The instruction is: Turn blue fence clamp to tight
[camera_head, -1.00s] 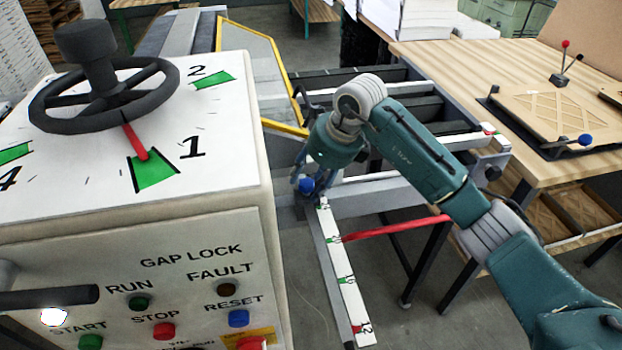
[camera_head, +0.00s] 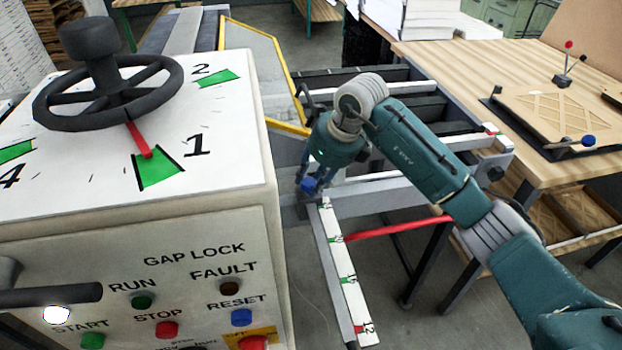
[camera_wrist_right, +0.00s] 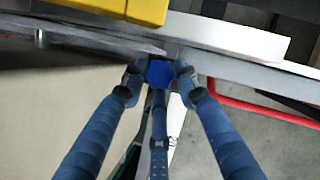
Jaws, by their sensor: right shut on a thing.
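The blue fence clamp (camera_head: 309,184) is a small blue knob at the near end of the grey rail, by the top of the white scale. My right gripper (camera_head: 312,178) reaches down to it from above. In the right wrist view the blue knob (camera_wrist_right: 160,73) sits between the fingertips of my right gripper (camera_wrist_right: 161,84), which are closed around it. The fingers hide part of the knob and whatever is beneath it.
A white scale (camera_head: 345,270) with green and red marks runs toward the front. A red bar (camera_head: 398,228) crosses beside it. The control box with the handwheel (camera_head: 108,95) stands close on the left. A wooden table (camera_head: 480,80) is at the right.

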